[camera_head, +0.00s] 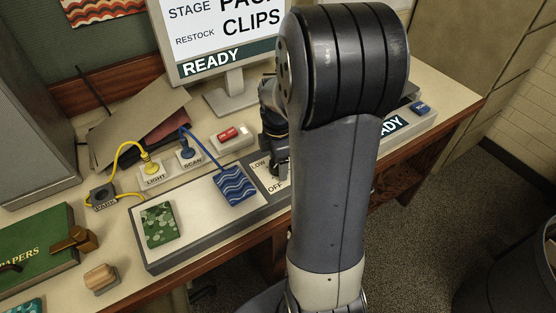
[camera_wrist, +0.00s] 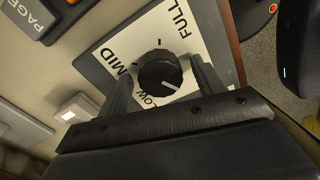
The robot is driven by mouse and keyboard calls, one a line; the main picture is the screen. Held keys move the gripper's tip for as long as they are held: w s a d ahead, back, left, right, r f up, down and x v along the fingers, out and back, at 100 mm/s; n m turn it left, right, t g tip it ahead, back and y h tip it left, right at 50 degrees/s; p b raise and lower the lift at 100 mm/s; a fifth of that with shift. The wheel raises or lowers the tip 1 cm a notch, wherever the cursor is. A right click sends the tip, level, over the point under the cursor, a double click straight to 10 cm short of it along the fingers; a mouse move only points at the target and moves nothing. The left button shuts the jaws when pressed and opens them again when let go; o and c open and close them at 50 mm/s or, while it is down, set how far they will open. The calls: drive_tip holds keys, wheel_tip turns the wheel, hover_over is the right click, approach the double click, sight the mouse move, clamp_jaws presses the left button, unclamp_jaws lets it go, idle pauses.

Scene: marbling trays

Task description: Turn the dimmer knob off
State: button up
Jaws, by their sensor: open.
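The black dimmer knob (camera_wrist: 158,68) sits on a pale dial plate (camera_wrist: 112,50) in the wrist view. FULL, MID and LOW show around it. Its white pointer line is on the lower right side, near LOW; OFF is not visible there. My gripper (camera_wrist: 165,82) is open, with one finger on each side of the knob; I cannot tell whether they touch it.
A white tray (camera_head: 185,189) holding a green patterned card (camera_head: 159,224) and a blue wavy card (camera_head: 235,185) lies left of the dial. Behind stand the yellow LIGHT plug (camera_head: 151,167), the blue SCAN plug (camera_head: 189,155), a red rocker switch (camera_head: 230,134) and a monitor (camera_head: 233,99).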

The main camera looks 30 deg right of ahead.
wheel_tip(320, 180, up, 11)
drive_tip(key=shift+f, duration=0.15)
drive_tip(key=shift+w, duration=0.1)
idle(0.3)
wheel_tip(320, 180, down, 11)
drive_tip(key=shift+r, duration=0.1)
idle(0.5)
